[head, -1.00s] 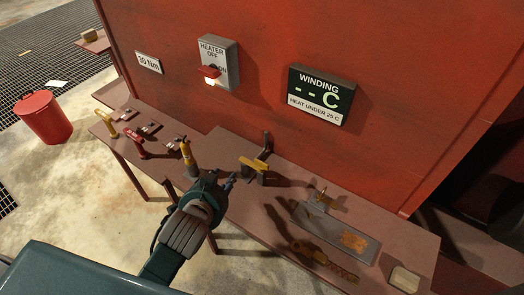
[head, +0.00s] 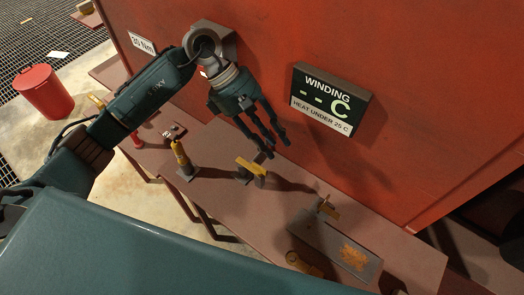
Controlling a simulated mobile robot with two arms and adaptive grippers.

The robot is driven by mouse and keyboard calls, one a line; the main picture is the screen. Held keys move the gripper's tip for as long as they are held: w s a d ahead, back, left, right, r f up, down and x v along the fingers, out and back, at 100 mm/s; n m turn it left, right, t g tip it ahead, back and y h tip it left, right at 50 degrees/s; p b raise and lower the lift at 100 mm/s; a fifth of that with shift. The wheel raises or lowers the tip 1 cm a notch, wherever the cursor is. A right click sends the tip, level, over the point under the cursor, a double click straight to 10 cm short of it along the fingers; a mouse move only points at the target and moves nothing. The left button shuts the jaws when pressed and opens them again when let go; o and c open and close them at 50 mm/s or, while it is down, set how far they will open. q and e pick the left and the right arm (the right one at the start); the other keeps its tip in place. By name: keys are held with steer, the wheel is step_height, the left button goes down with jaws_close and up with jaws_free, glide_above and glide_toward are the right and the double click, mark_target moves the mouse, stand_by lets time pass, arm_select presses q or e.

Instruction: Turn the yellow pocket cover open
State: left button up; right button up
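A yellow flap-like piece (head: 250,166), which may be the pocket cover, sits on a small dark bracket (head: 243,178) on the bench, near the red wall. My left gripper (head: 278,149) reaches in from the left, fingers pointing down, just above and behind the first yellow piece. Its fingers look apart and empty. They partly hide the bracket's upright; contact cannot be told. My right gripper is not in view.
A yellow-topped upright tool (head: 181,155) stands left of the bracket. The winding display (head: 328,98) is on the red wall to the right. My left arm hides much of the heater switch box (head: 222,38). A red bin (head: 47,92) stands on the floor at left.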

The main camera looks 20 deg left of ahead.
arm_select(q)
steer(key=a+f+y, duration=0.1)
steer(key=a+y, duration=0.2)
steer(key=a, duration=0.4)
steer(key=shift+m, duration=0.4)
steer(key=p+x, duration=0.3)
steer(key=x, duration=0.6)
steer(key=shift+w+d+p, duration=0.15)
steer(key=shift+p, duration=0.25)
steer(key=shift+d+f, duration=0.15)
steer(key=shift+f, duration=0.5)
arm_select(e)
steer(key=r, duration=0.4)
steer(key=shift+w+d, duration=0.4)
arm_select(q)
jaws_close()
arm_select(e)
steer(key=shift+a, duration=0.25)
